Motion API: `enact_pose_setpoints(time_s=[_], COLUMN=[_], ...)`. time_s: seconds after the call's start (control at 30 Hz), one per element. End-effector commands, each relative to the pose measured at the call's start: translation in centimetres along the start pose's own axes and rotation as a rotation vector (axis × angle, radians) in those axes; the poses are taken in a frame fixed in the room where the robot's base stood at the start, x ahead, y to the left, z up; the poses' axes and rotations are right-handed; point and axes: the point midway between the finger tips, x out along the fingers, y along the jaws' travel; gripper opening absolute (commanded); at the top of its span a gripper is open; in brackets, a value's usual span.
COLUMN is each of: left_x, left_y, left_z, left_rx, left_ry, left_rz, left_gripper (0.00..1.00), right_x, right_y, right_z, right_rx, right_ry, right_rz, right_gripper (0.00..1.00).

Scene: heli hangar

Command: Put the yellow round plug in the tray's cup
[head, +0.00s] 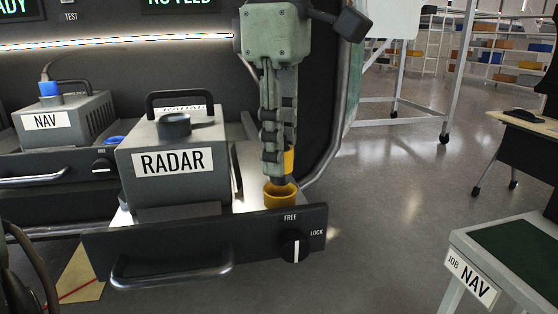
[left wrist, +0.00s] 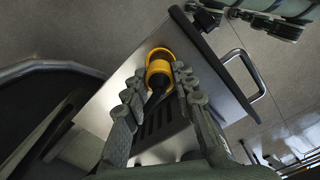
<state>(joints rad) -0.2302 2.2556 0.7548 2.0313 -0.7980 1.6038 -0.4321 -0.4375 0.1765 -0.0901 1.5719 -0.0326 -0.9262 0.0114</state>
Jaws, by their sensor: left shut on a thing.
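The yellow round plug (head: 289,159) is in my left gripper (head: 277,172), which comes down from above and is shut on it. The fingers hide much of the plug in the head view. The yellow cup (head: 281,196) is directly below, behind the RADAR tray's front panel (head: 220,238). In the left wrist view the plug (left wrist: 159,73) lies between the fingertips (left wrist: 158,82), lined up with the cup's rim (left wrist: 158,50). I cannot tell whether the plug's end is inside the cup. A greenish grey part (left wrist: 270,12) at the wrist view's top right may be my right arm; its jaws are unclear.
The RADAR box (head: 172,160) stands on the tray left of the cup. A FREE/LOCK knob (head: 296,246) and a handle (head: 172,268) project from the tray front. A NAV box (head: 62,118) stands further left. A table (head: 478,235) marked NAV is at the right; open floor lies between.

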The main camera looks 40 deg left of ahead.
Motion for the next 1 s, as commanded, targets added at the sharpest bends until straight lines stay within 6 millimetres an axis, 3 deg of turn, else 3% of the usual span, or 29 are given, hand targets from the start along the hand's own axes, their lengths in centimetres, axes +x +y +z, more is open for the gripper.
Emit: enact_pose_setpoints(time_s=[0.17, 0.43, 0.77, 0.8, 0.93, 1.0], left_x=[2.3, 2.5, 2.8, 2.7, 2.7, 2.7], left_y=[-0.1, -0.1, -0.1, -0.1, -0.1, -0.1], left_z=[-0.1, -0.1, -0.1, -0.1, -0.1, -0.1], left_rx=[0.0, -0.001, 0.0, 0.0, 0.0, 0.0], left_ry=[-0.001, 0.0, 0.0, 0.0, 0.0, 0.0], left_rz=[-0.002, 0.0, 0.0, 0.0, -0.001, 0.0], left_gripper=[0.0, 0.0, 0.0, 0.31, 0.47, 0.47], right_x=[0.1, 0.8, -0.1, -0.3, -0.4, -0.4], right_y=[0.4, 0.5, 0.2, 0.1, -0.3, -0.4], right_z=[-0.2, 0.9, 0.0, -0.2, -0.3, -0.2], right_rx=[-0.005, -0.009, 0.0, 0.002, 0.007, 0.009], right_ry=[0.007, -0.011, 0.001, 0.004, 0.006, 0.005], right_rz=[0.008, 0.009, 0.002, 0.001, -0.005, -0.007], right_gripper=[0.4, 0.4, 0.4, 0.4, 0.4, 0.4])
